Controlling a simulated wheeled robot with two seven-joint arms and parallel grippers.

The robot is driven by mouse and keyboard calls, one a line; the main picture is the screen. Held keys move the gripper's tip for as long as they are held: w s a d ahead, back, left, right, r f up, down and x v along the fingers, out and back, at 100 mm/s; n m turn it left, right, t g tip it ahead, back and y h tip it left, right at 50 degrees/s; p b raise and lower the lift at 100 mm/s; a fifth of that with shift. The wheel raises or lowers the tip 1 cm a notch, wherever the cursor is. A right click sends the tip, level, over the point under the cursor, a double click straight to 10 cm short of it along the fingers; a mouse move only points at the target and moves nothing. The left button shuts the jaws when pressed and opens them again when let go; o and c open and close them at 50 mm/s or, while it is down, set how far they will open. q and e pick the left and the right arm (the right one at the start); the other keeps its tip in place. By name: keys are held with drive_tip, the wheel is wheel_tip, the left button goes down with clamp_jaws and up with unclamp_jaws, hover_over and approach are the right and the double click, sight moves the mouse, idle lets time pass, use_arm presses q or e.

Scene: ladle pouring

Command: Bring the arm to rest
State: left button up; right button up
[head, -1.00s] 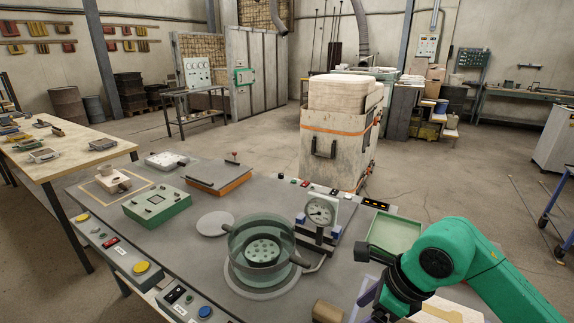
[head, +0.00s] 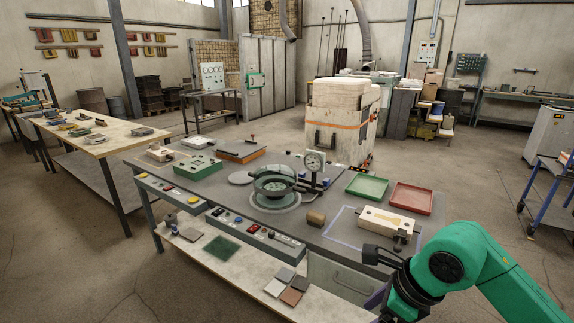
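My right arm, green with dark joints, comes in from the lower right. Its dark end (head: 378,256) is in front of the workbench's near right edge, apart from the things on the bench. Whether its fingers are open or shut is not clear. I see nothing held in it. My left gripper is out of view. A dark green round vessel (head: 273,183) stands on a round plate in the middle of the workbench (head: 225,200). A pale block (head: 385,221) lies inside a marked outline at the bench's right end.
A green tray (head: 367,186) and a red tray (head: 411,198) lie behind the pale block. A lower shelf (head: 215,255) with flat plates sticks out in front. Floor at the lower left is clear.

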drive_tip(key=w+a+m+y, duration=0.5)
drive_tip(key=a+y, duration=0.2)
drive_tip(key=y, duration=0.1)
drive_tip(key=w+d+f+m+t, duration=0.7)
drive_tip(key=w+f+m+t, duration=0.25)
drive_tip(key=m, duration=0.75)
drive_tip(key=s+d+f+m+h, duration=0.2)
drive_tip(key=d+f+m+h, duration=0.3)
drive_tip(key=f, duration=0.5)
drive_tip(key=s+d+f+m+h, duration=0.3)
drive_tip(key=d+f+m, duration=0.3)
drive_tip(key=f, duration=0.5)
drive_tip(key=s+d+f+m+g+h, duration=0.2)
drive_tip(key=s+f+m+g+h, duration=0.5)
drive_tip(key=s+f, duration=1.45)
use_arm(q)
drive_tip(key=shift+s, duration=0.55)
use_arm(e)
drive_tip(key=s+a+f+m+g+y, duration=0.1)
drive_tip(key=s+m+g, duration=0.1)
drive_tip(key=s, duration=0.7)
drive_tip(key=s+a+f+m+g+y, duration=0.1)
drive_tip(key=s+f+m+g+y, duration=0.1)
drive_tip(key=s, duration=0.7)
drive_tip(key=shift+f+m, duration=0.2)
drive_tip(key=shift+m, duration=0.4)
